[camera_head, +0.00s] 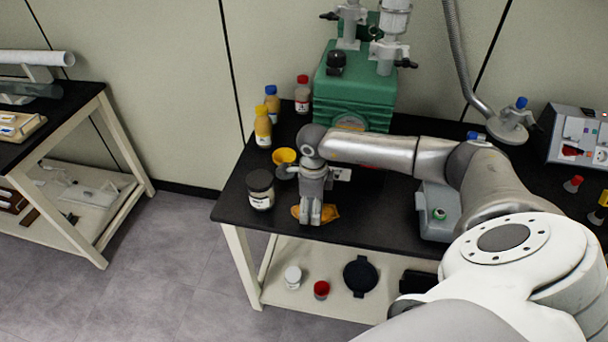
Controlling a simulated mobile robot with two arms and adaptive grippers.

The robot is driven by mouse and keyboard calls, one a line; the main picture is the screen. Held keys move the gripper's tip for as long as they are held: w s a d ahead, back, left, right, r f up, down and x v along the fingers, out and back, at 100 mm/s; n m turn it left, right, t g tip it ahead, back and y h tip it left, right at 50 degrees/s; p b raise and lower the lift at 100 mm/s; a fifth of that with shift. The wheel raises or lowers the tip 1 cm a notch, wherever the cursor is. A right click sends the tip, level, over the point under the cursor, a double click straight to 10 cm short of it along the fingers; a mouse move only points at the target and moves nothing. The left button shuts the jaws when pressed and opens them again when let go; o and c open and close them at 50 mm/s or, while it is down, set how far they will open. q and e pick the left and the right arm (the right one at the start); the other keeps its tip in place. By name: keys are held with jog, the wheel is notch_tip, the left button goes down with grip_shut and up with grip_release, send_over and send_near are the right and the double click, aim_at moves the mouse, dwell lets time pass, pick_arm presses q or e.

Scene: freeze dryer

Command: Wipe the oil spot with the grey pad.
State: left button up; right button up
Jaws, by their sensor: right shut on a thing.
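An orange-yellow oil spot (331,212) lies on the black tabletop near the front edge. My right gripper (311,216) points down over the spot, and its fingers cover the spot's middle, so orange shows on both sides of them. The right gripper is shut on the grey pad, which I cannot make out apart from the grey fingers. Whether the pad touches the tabletop is hidden. My left gripper is not in view.
A dark-lidded jar (261,190), a yellow funnel (284,156) and yellow bottles (263,128) stand left of the gripper. A green pump (353,95) stands behind, and a grey box (437,212) to the right. The lower shelf (330,309) holds small items.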

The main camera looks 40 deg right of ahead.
aim_at(291, 207)
jog(key=shift+s+d, duration=1.3)
jog(key=shift+s, duration=0.25)
jog(key=shift+s+d, duration=1.25)
jog(key=shift+s, duration=0.3)
jog(key=shift+f, duration=0.1)
jog(key=shift+w+a+b, duration=0.55)
jog(key=shift+w+a, duration=0.65)
jog(key=shift+w, duration=0.25)
jog(key=shift+w+a+b, duration=0.7)
jog(key=shift+w+a, duration=0.25)
jog(key=shift+w, duration=0.15)
jog(key=shift+w+a+b, duration=0.65)
jog(key=shift+w+a, duration=0.55)
jog(key=shift+w, duration=0.25)
jog(key=shift+w+a+b, duration=0.6)
jog(key=shift+w+a, duration=0.55)
jog(key=shift+w, duration=0.25)
jog(key=shift+w+d+b, duration=0.1)
jog(key=shift+d+b, duration=0.15)
jog(key=shift+b, duration=0.15)
jog(key=shift+s+d, duration=0.6)
jog(key=shift+s, duration=0.1)
jog(key=shift+s+d+p, duration=0.45)
jog(key=shift+s+d, duration=1.25)
jog(key=shift+s, duration=0.25)
jog(key=shift+s+d, duration=1.1)
jog(key=shift+s, duration=0.2)
jog(key=shift+s+d+b, duration=0.4)
jog(key=shift+s+d, duration=0.65)
jog(key=shift+s, duration=0.25)
